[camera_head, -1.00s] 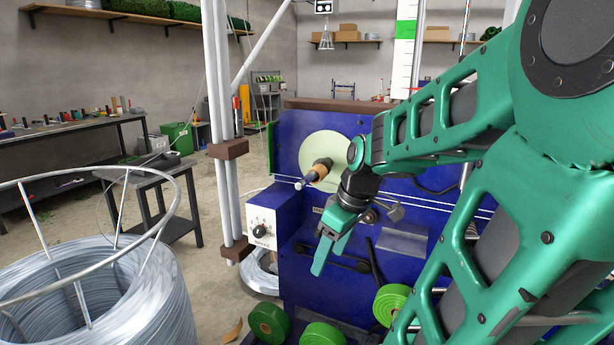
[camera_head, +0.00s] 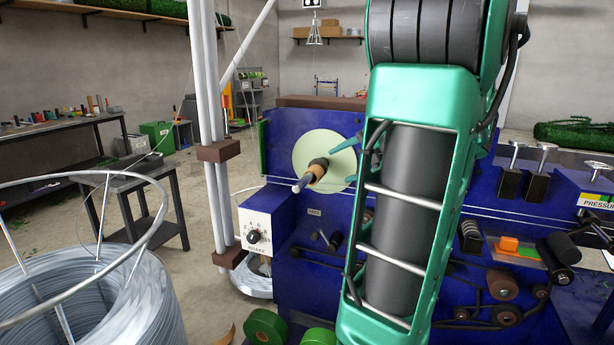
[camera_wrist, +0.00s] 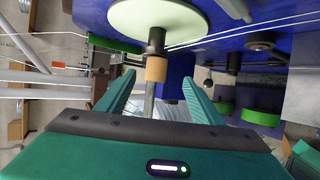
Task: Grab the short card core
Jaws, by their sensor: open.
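The short card core (camera_head: 318,170) is a tan ring on the dark and metal spindle (camera_head: 302,184), in front of the pale green disc (camera_head: 328,143) on the blue machine. In the wrist view the tan core (camera_wrist: 156,69) lies between the tips of my open gripper (camera_wrist: 158,78), with the grey rod end running back between the fingers. Neither finger visibly touches the core. In the head view my gripper (camera_head: 345,162) shows only its green fingertips just right of the core; my arm hides the rest.
The brake box (camera_head: 266,222) with its knob stands below left of the spindle. White posts (camera_head: 216,90) and a large wire coil (camera_head: 110,295) are at the left. Green rolls (camera_head: 265,327) lie at the bottom. Wires (camera_wrist: 235,35) pass right of the core.

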